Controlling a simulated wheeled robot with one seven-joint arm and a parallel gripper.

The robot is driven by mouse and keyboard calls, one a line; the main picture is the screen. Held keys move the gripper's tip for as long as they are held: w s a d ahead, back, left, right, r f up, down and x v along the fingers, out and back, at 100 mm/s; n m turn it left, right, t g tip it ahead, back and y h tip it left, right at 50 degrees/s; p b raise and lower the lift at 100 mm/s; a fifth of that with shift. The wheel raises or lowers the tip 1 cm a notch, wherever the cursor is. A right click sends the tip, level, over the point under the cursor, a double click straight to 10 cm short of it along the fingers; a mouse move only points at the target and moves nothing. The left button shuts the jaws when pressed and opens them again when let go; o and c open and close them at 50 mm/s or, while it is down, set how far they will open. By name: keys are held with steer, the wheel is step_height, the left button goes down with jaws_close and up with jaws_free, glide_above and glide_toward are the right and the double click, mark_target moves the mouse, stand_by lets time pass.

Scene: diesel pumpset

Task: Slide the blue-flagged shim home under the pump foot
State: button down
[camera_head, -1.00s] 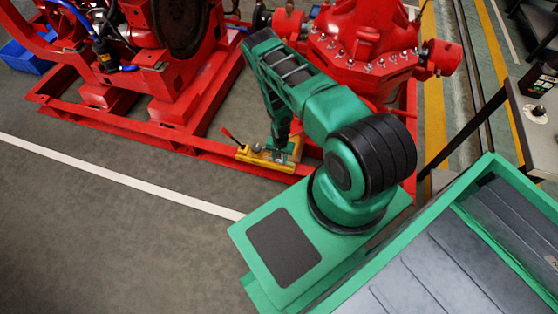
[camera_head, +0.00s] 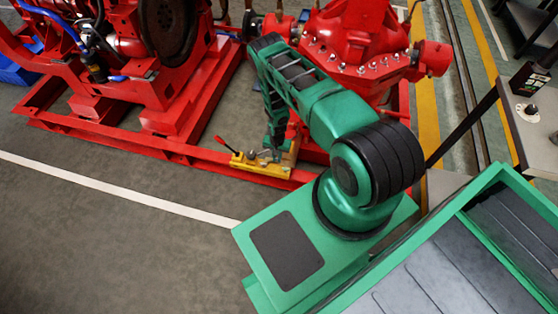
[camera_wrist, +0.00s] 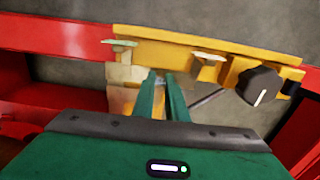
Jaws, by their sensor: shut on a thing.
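My gripper (camera_wrist: 162,85) points down at a yellow fixture on the red base rail beside the pump. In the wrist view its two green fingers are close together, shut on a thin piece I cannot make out. The yellow fixture (camera_wrist: 215,50) carries small pale blocks (camera_wrist: 122,73) and a dark knob with a white mark (camera_wrist: 259,86). In the head view the gripper (camera_head: 274,153) is small beside the yellow fixture (camera_head: 272,170). The red pump (camera_head: 360,35) stands behind my arm. I cannot make out any blue flag, the shim, or the pump foot.
A red-handled lever (camera_head: 226,144) sticks out left of the fixture. The red base frame (camera_head: 120,138) and engine (camera_head: 155,40) fill the left. Grey floor (camera_head: 110,245) in front is open. A panel on a stand (camera_head: 530,110) is at the right.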

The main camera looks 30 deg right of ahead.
steer(key=shift+w+d, duration=0.15)
steer(key=shift+d, duration=0.15)
steer(key=c, duration=1.8)
jaws_free()
steer(key=shift+o, duration=0.2)
steer(key=shift+a, duration=0.1)
step_height(320, 180, up, 11)
steer(key=shift+f, duration=0.15)
